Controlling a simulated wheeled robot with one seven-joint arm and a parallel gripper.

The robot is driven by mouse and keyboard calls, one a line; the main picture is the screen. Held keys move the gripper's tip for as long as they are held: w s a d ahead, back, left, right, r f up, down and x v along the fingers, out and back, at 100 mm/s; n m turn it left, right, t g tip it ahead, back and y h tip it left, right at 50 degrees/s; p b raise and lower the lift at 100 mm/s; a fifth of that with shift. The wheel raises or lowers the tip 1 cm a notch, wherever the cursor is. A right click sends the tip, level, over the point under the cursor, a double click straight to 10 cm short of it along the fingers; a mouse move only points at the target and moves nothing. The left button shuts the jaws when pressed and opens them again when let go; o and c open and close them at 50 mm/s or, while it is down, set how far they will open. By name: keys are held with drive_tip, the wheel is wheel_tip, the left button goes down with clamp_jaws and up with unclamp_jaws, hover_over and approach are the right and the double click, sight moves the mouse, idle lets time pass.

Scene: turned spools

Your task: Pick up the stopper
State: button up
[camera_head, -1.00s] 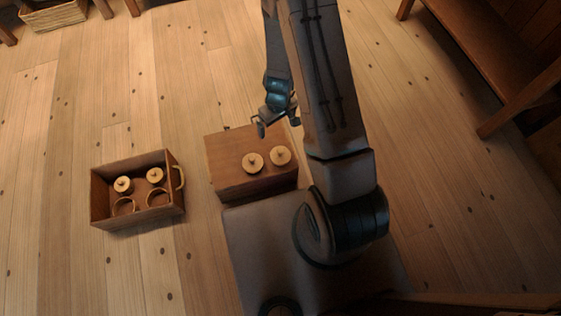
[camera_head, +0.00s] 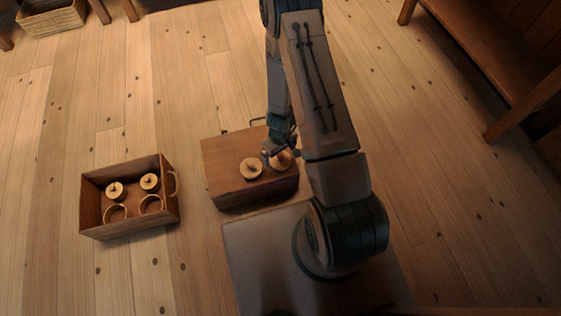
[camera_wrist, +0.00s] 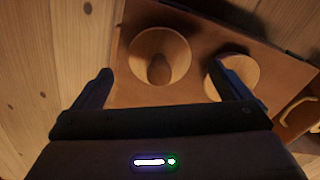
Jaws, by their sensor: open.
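Two pale round wooden stoppers, each a disc with a small knob, sit on the brown wooden box (camera_head: 225,185). The left stopper (camera_head: 251,169) is clear in the head view. The right stopper (camera_head: 284,160) is partly hidden by my gripper (camera_head: 272,152). In the wrist view my gripper (camera_wrist: 160,68) is open and empty. One stopper (camera_wrist: 148,45) shows between its fingers, with its knob towards the middle. The other stopper (camera_wrist: 243,68) is partly behind the right finger. I cannot tell the height of my fingertips above the discs.
An open wooden crate (camera_head: 128,231) stands on the floor to the left. It holds two similar knobbed discs (camera_head: 149,181) and two rings (camera_head: 151,203). A wooden bench (camera_head: 470,40) is at the right and a basket (camera_head: 52,20) at the top left. Floor between is clear.

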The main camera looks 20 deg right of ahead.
sight(280, 154)
wheel_tip(280, 154, down, 4)
drive_tip(key=shift+f+b, duration=0.15)
drive_tip(key=shift+b, duration=0.7)
drive_tip(key=c, duration=1.1)
drive_tip(key=shift+w+r, duration=0.1)
drive_tip(key=shift+r, duration=0.1)
